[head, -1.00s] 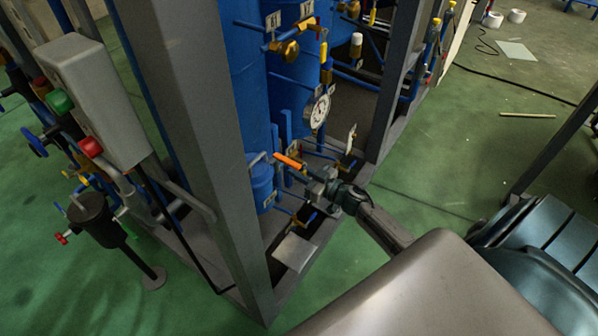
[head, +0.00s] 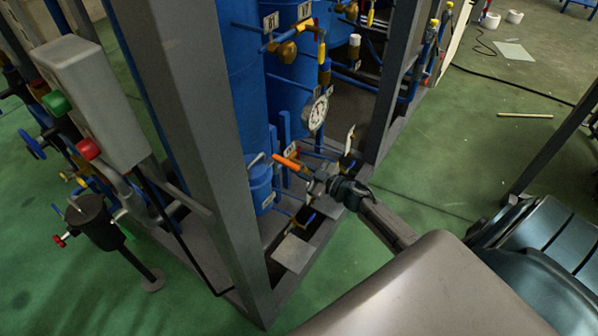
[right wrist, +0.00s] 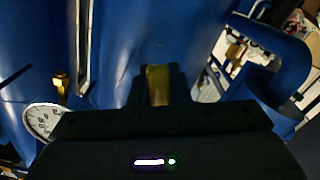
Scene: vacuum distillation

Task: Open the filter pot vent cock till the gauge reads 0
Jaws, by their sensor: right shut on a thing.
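An orange lever handle (head: 287,161) shows beside the small blue pot (head: 261,185), low inside the frame. My right gripper (head: 308,176) is at the lever's right end. In the right wrist view the jaws are shut on a brass-yellow piece (right wrist: 157,85), which looks like part of the cock; the jaws hide most of it. The white round gauge (head: 315,112) is above the gripper, on the blue pipework. It also shows in the right wrist view (right wrist: 42,122), partly cut off by the gripper body. Its reading is too small to tell. My left gripper is not in view.
A grey frame post (head: 195,150) stands left of the pot, and another post (head: 388,90) stands behind the gripper. Thin blue pipes and brass valves (head: 287,50) crowd the space above. Green floor (head: 440,150) is open to the right.

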